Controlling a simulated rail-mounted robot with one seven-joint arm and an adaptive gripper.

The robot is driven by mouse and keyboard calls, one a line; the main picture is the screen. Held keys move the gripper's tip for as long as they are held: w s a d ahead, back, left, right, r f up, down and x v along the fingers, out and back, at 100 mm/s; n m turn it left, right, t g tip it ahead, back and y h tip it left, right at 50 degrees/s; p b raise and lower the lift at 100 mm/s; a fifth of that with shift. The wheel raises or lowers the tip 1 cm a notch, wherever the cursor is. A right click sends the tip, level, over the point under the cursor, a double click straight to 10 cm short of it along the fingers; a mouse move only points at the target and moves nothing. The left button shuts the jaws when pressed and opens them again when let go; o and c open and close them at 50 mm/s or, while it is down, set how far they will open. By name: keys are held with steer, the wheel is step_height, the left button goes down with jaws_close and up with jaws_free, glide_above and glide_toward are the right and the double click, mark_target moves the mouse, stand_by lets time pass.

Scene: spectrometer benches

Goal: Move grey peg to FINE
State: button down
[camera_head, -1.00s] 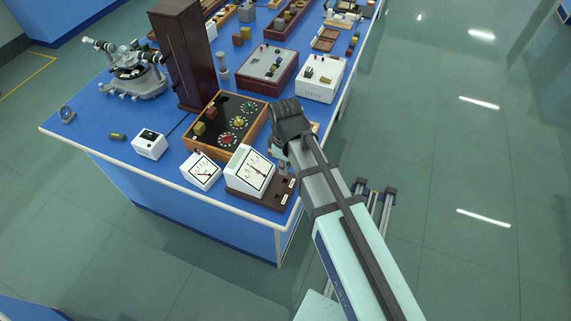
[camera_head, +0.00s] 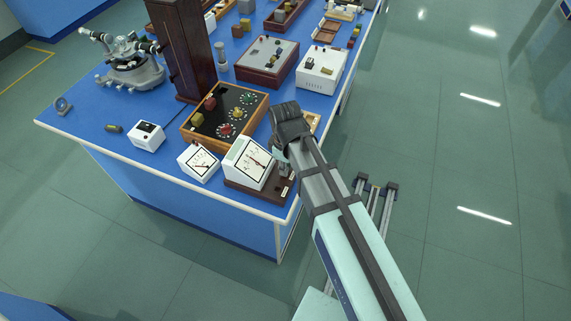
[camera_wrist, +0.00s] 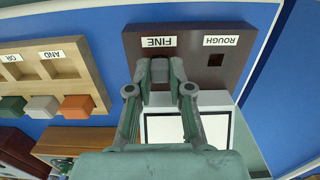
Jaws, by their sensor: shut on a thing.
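A dark brown board (camera_wrist: 190,88) in the wrist view has two labels, FINE (camera_wrist: 158,41) and ROUGH (camera_wrist: 221,40), which read upside down. My gripper (camera_wrist: 159,82) is shut on the grey peg (camera_wrist: 159,70), just beside the FINE label. The fingers hide the peg's lower part, so I cannot tell how deep it sits. The square hole (camera_wrist: 216,59) beside ROUGH is empty. In the head view my gripper (camera_head: 284,155) is over the right end of the same brown base (camera_head: 260,190), which carries a white dial meter (camera_head: 249,163).
A wooden rack (camera_wrist: 49,67) labelled AND and OR, with orange, grey and green blocks, stands close by in the wrist view. A smaller dial meter (camera_head: 198,162) and a wooden-framed knob box (camera_head: 227,116) are near the board. Open floor lies right of the bench.

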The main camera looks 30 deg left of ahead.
steer(key=shift+f, duration=0.15)
steer(key=c, duration=1)
jaws_free()
step_height(320, 180, up, 12)
steer(key=shift+r, duration=0.1)
